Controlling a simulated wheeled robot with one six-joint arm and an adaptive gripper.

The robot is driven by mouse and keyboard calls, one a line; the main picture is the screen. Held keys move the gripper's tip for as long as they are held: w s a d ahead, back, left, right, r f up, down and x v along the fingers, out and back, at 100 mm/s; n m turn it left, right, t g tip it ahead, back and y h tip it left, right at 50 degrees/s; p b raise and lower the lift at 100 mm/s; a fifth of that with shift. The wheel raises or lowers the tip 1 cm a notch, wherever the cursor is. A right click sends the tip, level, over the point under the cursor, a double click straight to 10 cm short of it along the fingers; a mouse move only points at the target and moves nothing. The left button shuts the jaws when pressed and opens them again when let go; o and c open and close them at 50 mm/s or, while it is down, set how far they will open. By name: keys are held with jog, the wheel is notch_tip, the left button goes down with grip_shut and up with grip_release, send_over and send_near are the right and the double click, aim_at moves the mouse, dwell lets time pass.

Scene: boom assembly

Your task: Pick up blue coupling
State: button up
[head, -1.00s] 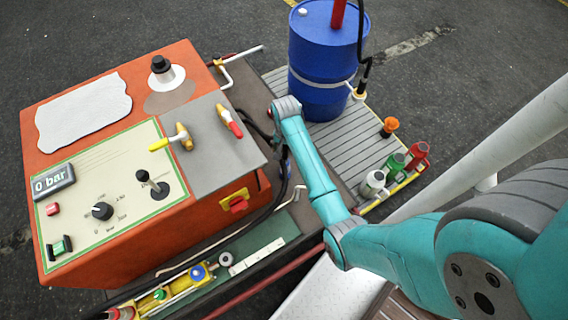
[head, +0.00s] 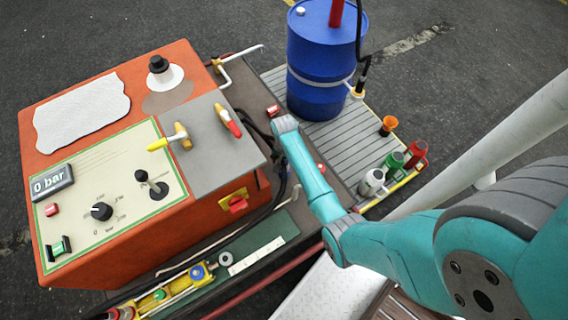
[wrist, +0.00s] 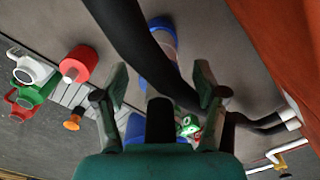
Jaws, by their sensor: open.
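The blue coupling (wrist: 163,36) appears in the wrist view as a blue cylinder with a pale band on the dark grey surface, at the upper middle. A black hose crosses in front of part of it. My gripper (wrist: 160,76) is open. Its two fingers are apart, one on either side of the picture's middle, and nothing shows held between them. The coupling lies beyond the fingers, roughly in line with the gap. I cannot tell how far away it is. In the head view my arm hides the gripper and the coupling.
A black hose (wrist: 140,38) runs close across the wrist view. A red coupling (wrist: 80,64) stands to the left. The orange machine (head: 110,262) borders the surface. A blue barrel (head: 318,90), an orange funnel (head: 388,124) and several cans (head: 393,162) stand on the slatted platform.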

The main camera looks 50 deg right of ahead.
grip_shut()
